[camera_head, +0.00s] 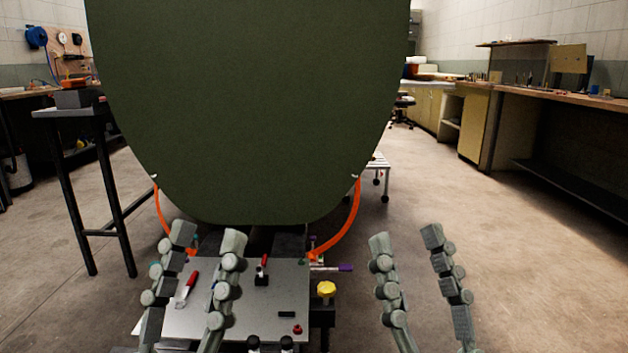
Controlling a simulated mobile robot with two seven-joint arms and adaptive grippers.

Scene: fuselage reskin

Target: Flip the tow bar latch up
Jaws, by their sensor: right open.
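A grey metal plate (262,325) lies low in front of me and carries small fittings. I cannot tell which fitting is the tow bar latch. A red-handled toggle (263,265) stands on a black base near the plate's middle. Another red-handled piece (188,287) lies at its left, between my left fingers in the picture. My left gripper (208,238) is open in front of the plate, its fingers covering parts of it. My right gripper (405,240) is open and empty over the floor, right of the plate. Neither visibly touches a fitting.
A large dark green fuselage panel (250,110) stands behind the plate, with orange straps (349,220) at its lower sides. A yellow knob (326,289) and a purple handle (345,267) stick out at the plate's right. A black stand (75,112) is at left. The right floor is clear.

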